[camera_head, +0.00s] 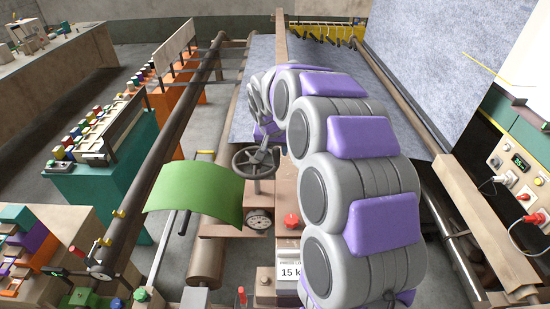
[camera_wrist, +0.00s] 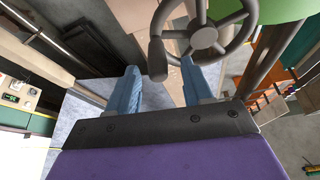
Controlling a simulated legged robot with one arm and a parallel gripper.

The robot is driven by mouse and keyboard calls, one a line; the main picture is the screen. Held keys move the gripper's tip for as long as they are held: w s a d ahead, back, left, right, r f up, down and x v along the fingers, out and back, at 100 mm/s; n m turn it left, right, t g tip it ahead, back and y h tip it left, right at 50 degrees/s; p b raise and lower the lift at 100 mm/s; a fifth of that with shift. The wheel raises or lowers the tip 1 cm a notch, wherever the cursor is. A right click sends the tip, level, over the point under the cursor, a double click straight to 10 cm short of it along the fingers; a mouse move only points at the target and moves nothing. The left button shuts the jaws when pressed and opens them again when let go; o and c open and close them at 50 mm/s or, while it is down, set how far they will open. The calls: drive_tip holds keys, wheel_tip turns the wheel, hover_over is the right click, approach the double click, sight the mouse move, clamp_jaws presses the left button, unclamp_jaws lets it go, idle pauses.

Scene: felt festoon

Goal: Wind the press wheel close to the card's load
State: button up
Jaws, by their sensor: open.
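The press wheel (camera_head: 256,160) is a dark grey spoked handwheel on a beige press block, in front of my gripper (camera_head: 266,154). In the wrist view the wheel (camera_wrist: 204,38) is close ahead, its upright handle (camera_wrist: 157,58) showing between the two blue-grey fingers of my gripper (camera_wrist: 160,65). The fingers are apart. Whether they touch the handle or wheel, I cannot tell. A white card (camera_head: 288,270) on the block reads "15 k", its rest hidden by my arm. A round dial (camera_head: 258,219) sits below the wheel; its reading is too small to tell.
A red knob (camera_head: 291,221) is on the block right of the dial. A long dark rail (camera_head: 160,135) runs along the left. A control panel (camera_head: 520,170) with plugs and a display stands at the right.

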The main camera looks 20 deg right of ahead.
sight(277, 156)
drive_tip(key=x, duration=0.4)
drive_tip(key=shift+w+d+f, duration=0.1)
drive_tip(key=shift+d+f, duration=0.15)
drive_tip(key=shift+d, duration=0.1)
drive_tip(key=shift+w+f, duration=0.2)
drive_tip(key=shift+f, duration=0.4)
drive_tip(key=shift+a, duration=0.15)
clamp_jaws()
